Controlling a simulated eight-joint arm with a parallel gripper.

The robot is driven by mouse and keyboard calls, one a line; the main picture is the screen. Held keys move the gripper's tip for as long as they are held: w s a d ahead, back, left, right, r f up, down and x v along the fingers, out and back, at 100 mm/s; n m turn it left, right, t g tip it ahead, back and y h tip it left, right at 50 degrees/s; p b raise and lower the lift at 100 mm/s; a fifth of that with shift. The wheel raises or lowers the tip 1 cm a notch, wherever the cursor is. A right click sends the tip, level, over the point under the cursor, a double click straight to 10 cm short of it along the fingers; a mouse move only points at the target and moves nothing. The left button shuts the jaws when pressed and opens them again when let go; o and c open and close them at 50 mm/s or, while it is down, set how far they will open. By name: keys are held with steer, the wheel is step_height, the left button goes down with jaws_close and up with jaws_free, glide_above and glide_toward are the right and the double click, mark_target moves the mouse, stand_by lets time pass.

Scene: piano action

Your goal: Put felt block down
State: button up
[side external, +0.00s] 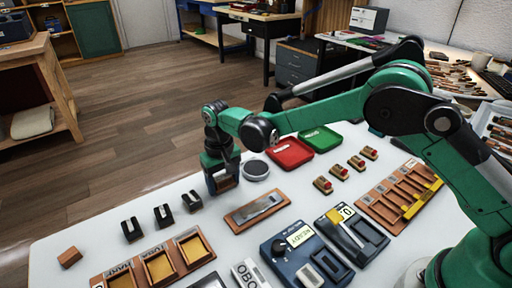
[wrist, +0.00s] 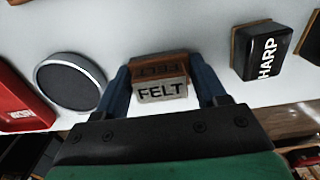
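The felt block (wrist: 160,90), pale grey with "FELT" on its face and a reddish-brown wooden part, sits between the two blue fingers of my gripper (wrist: 160,100) in the wrist view. The fingers appear to press on both its sides. In the side external view my gripper (side external: 222,186) points down over the white table, left of the round grey pad, with a brownish part of the felt block (side external: 224,182) showing between the fingers. I cannot tell whether its underside touches the table.
The round pad (side external: 255,170), red tray (side external: 290,153) and green tray (side external: 320,138) lie to the right. Several black blocks (side external: 163,215) stand to the left. A wooden plate with a metal strip (side external: 258,211) lies in front. Bare table (side external: 90,222) shows at left.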

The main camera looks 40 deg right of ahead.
mark_target(223, 177)
step_height(223, 177, up, 12)
steer(key=s+d+r+t, duration=0.3)
steer(key=s+d+r, duration=0.3)
steer(key=s+d, duration=0.15)
steer(key=s+d+f+t, duration=0.4)
steer(key=s+d, duration=0.1)
steer(key=s, duration=0.4)
steer(key=shift+d, duration=0.25)
steer(key=shift+o, duration=0.3)
